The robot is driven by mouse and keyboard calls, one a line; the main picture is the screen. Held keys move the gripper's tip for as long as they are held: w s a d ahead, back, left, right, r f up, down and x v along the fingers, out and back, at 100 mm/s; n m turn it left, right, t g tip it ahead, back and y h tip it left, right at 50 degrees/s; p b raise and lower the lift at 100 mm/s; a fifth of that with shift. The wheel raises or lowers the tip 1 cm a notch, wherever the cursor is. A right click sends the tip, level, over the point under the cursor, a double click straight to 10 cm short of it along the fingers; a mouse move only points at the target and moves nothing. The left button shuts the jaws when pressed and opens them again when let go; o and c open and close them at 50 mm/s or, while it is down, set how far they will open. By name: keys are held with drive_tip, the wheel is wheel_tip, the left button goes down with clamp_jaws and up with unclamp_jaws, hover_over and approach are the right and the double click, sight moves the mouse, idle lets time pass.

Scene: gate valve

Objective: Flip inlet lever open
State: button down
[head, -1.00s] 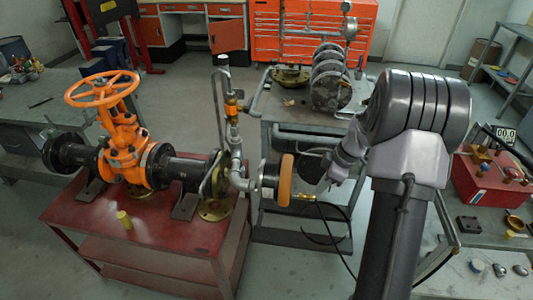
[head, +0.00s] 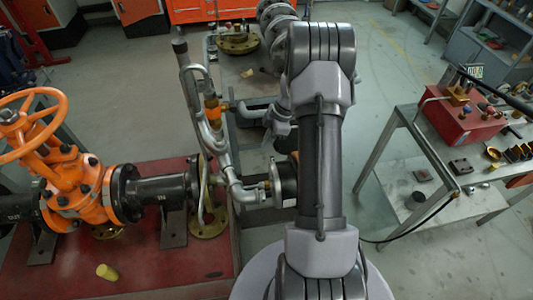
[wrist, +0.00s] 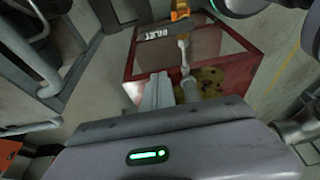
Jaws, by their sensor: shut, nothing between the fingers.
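The inlet lever looks to be the grey bar marked INLET (wrist: 152,50) in the wrist view. It lies across the picture beside an orange fitting (wrist: 180,9) at the top of a pale upright pipe. In the head view an orange valve body (head: 212,110) sits on the grey pipework left of my arm; the lever is hard to make out there. My gripper (wrist: 172,84) is shut and empty in the wrist view, its fingers just below the bar in the picture. I cannot tell whether they touch it. My arm hides the fingertips in the head view.
A red table (head: 150,268) carries the orange gate valve (head: 75,185), black pipe (head: 163,188) and a yellow cylinder (head: 107,272). A bench with a red box (head: 455,120) stands at right. Open floor lies between that bench and my arm.

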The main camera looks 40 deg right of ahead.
wheel_tip(320, 180, down, 9)
drive_tip(key=b, duration=0.4)
drive_tip(key=shift+s+d, duration=0.15)
drive_tip(key=shift+d, duration=0.15)
drive_tip(key=shift+d, duration=0.15)
